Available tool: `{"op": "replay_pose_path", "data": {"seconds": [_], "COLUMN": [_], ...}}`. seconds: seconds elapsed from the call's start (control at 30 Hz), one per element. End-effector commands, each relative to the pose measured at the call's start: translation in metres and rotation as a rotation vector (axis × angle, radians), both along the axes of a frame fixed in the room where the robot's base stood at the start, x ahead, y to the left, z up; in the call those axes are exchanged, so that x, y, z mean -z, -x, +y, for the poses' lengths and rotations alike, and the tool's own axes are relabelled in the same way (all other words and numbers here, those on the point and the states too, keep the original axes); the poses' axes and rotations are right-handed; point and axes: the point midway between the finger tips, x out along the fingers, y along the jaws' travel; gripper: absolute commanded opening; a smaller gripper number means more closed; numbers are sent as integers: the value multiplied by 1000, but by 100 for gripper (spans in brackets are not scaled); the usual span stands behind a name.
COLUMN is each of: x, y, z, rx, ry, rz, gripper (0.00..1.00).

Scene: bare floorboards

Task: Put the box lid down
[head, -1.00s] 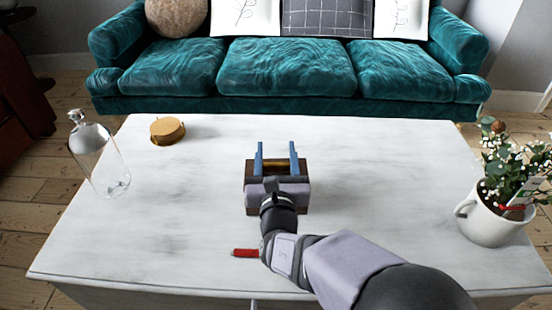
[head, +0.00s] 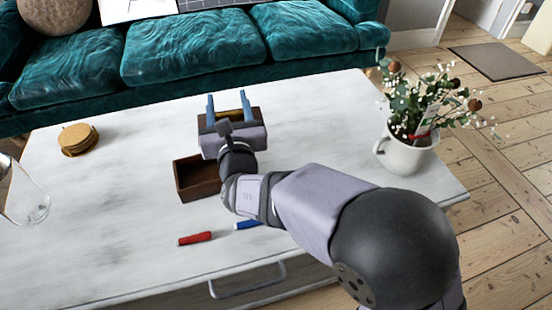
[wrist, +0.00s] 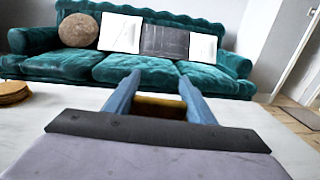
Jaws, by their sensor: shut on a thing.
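The brown box lid (head: 258,114) with its gold handle is beyond the open box, towards the back of the table. My gripper (head: 227,96) is shut on the lid, its blue fingers on either side of the handle. In the wrist view the gold handle (wrist: 160,108) shows between the fingers of my gripper (wrist: 160,76). The brown wooden box (head: 196,180) stands open nearer the front edge, partly behind my wrist. I cannot tell whether the lid touches the table.
A red marker (head: 195,238) and a blue marker (head: 247,224) lie in front of the box. Gold coasters (head: 78,139) and a glass bottle (head: 28,203) are at left. A white mug with flowers (head: 408,152) is at right. The white tabletop (head: 110,220) is otherwise largely clear.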

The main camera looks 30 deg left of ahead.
Motion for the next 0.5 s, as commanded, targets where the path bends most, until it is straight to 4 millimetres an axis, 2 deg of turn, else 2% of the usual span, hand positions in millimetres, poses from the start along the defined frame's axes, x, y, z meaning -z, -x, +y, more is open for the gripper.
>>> {"op": "replay_pose_path", "data": {"seconds": [0.03, 0.2, 0.33, 0.5], "x": [6, 23, 34, 37], "y": [-17, -56, -72, -74], "z": [-14, -59, -89, -113], "rx": [36, 145, 220, 297], "ry": [3, 14, 17, 7], "rz": [2, 23, 31, 16], "gripper": [18, 18, 18, 18]}}
